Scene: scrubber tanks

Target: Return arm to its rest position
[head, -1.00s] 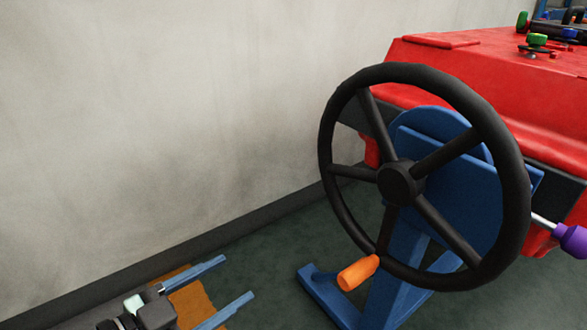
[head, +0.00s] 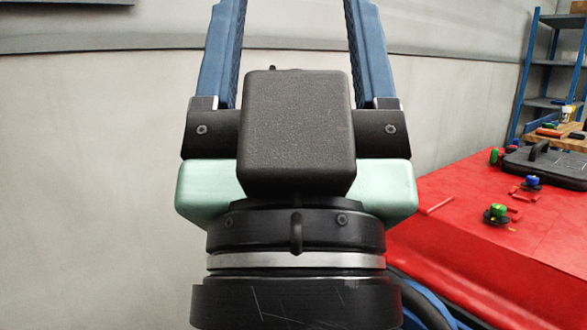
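My gripper (head: 296,50) fills the middle of the head view, close to the camera and pointing up. Its two blue fingers stand wide apart with nothing between them, and their tips are cut off by the top edge. Its black and pale green body hides much of what lies behind it. My wrist runs down out of the bottom of the picture.
A red-covered table (head: 480,215) is at the right, with small knobs or valves (head: 497,213) and a black case (head: 548,160) on it. A blue shelf (head: 545,75) stands behind it. A pale wall (head: 90,170) fills the left, with a grey ledge (head: 65,40) at upper left.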

